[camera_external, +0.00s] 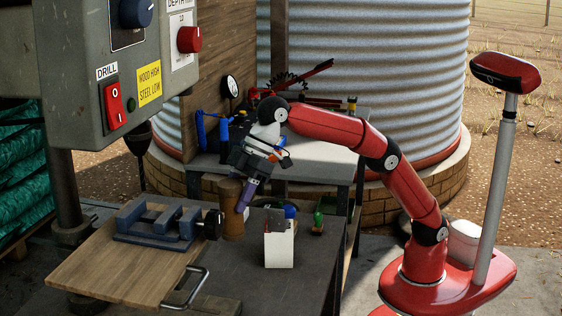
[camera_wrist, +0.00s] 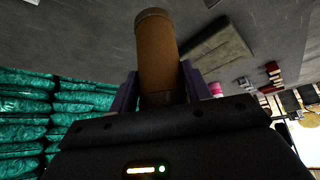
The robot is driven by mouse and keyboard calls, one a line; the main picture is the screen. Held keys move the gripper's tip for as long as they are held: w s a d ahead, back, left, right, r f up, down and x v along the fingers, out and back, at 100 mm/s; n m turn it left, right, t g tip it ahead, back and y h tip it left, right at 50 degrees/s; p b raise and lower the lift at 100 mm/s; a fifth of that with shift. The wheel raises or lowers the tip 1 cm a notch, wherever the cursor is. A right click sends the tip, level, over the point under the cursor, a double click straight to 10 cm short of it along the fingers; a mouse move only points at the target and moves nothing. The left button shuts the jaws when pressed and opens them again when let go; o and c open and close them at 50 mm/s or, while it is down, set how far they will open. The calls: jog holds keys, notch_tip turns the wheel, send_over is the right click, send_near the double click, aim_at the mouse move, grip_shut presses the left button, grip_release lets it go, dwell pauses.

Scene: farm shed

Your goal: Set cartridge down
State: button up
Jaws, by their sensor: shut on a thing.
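The brown cylindrical cartridge (camera_external: 231,212) is upright at the dark workbench (camera_external: 258,276), just right of the blue vise. I cannot tell whether its base touches the bench top. My gripper (camera_external: 243,197) reaches down to it from the upper right, with its purple fingers at the cartridge's side. In the wrist view the cartridge (camera_wrist: 158,55) stands out between the two purple fingers of my gripper (camera_wrist: 160,90), which are shut on it. The part of the cartridge deep between the fingers is hidden.
The blue vise (camera_external: 158,222) sits on a wooden drill table (camera_external: 125,268) close at the left. A white box (camera_external: 279,248) with grey contents stands right of the cartridge. A green-and-red item (camera_external: 318,221) lies farther right. The drill press's control box (camera_external: 120,60) hangs at upper left.

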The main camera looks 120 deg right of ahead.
jog(key=d+f+b, duration=0.2)
jog(key=d+f, duration=0.3)
jog(key=f, duration=0.3)
jog(key=shift+s+d+f, duration=0.15)
jog(key=shift+s+d, duration=0.1)
jog(key=shift+s, duration=0.15)
jog(key=o, duration=1.1)
jog(key=shift+f, duration=0.15)
